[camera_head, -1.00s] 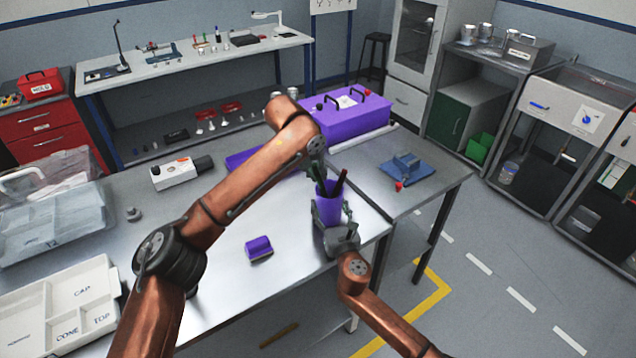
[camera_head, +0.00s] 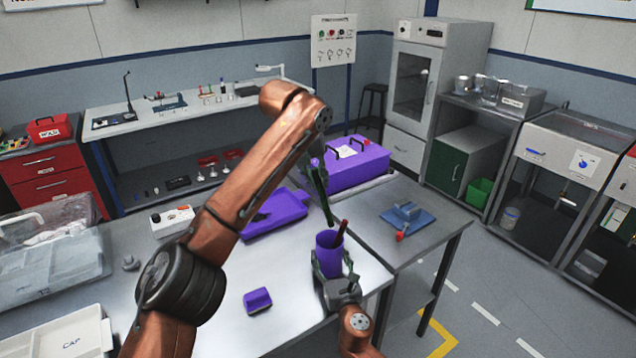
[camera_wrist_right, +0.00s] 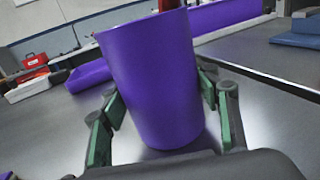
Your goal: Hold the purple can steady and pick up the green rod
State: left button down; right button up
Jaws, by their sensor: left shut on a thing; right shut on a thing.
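The purple can (camera_head: 327,262) stands upright near the table's right edge, with a dark red rod (camera_head: 342,228) sticking out of it. My right gripper (camera_head: 332,280) is shut around the can's lower part. In the right wrist view the can (camera_wrist_right: 152,80) fills the middle, with a green-padded finger on each side. My left gripper (camera_head: 314,163), partly hidden by its own arm, is shut on the green rod (camera_head: 321,192). The rod hangs slightly tilted over the can, its lower end just above the rim in the head view.
A small purple block (camera_head: 257,300) lies left of the can. A purple tray (camera_head: 275,213) and a purple toolbox (camera_head: 358,168) are behind. A blue plate with a grey part (camera_head: 408,216) is on the right table. Clear bins (camera_head: 50,260) stand at left.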

jog(key=o, duration=1.2)
jog(key=shift+o, duration=0.2)
